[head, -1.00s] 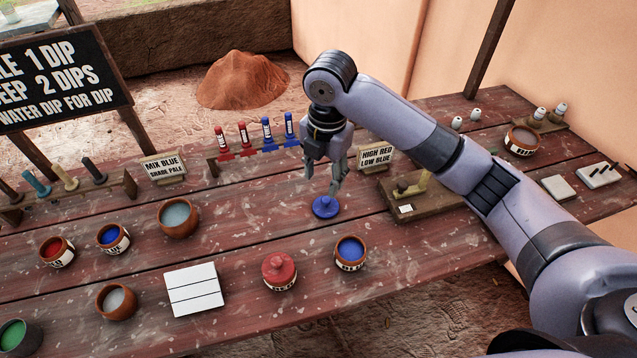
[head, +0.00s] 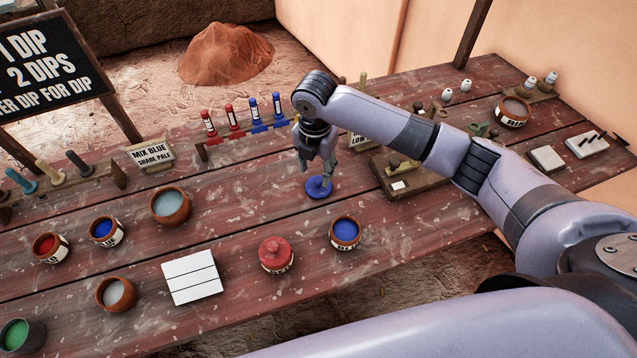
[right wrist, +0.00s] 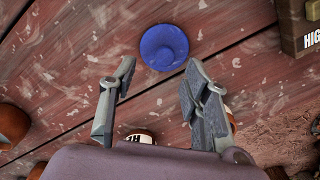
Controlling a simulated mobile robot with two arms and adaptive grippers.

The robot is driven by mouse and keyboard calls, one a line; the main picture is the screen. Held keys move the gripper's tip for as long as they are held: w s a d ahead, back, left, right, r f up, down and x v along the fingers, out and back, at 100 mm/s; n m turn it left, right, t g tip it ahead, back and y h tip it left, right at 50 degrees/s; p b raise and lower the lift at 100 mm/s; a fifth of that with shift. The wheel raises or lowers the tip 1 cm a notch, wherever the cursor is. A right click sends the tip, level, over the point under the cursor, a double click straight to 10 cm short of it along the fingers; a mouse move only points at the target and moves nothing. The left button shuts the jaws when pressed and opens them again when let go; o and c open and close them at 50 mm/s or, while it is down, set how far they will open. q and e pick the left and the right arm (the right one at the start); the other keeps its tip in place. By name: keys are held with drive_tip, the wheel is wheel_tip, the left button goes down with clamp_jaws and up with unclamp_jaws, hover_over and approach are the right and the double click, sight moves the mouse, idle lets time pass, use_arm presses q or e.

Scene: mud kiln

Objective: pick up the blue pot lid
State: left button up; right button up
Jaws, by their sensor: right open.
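The blue pot lid (head: 318,187) lies flat on the wooden table in the head view, a round disc with a knob. My right gripper (head: 318,180) points down just above the lid in the head view. In the right wrist view the gripper (right wrist: 160,75) has its fingers apart, with nothing between them. I cannot tell whether a fingertip touches the lid. My left gripper is not in view.
A blue-glaze pot (head: 345,233) and a red-lidded pot (head: 276,254) stand nearer the front edge. A wooden block stand (head: 408,175) is right of the lid. A rack of red and blue tubes (head: 245,125) stands behind.

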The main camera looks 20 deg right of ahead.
sight(319, 180)
drive_tip(key=shift+d+f, duration=0.1)
drive_tip(key=shift+f, duration=0.3)
drive_tip(key=f, duration=0.1)
drive_tip(key=f+p, duration=0.1)
drive_tip(key=f, duration=0.1)
drive_tip(key=shift+d+f, duration=0.25)
drive_tip(key=shift+f, duration=0.45)
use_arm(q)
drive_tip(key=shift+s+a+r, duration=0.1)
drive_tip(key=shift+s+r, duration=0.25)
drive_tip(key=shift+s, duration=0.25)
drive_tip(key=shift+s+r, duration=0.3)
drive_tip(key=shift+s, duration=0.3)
use_arm(e)
drive_tip(key=c, duration=0.6)
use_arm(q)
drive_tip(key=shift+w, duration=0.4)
use_arm(e)
clamp_jaws()
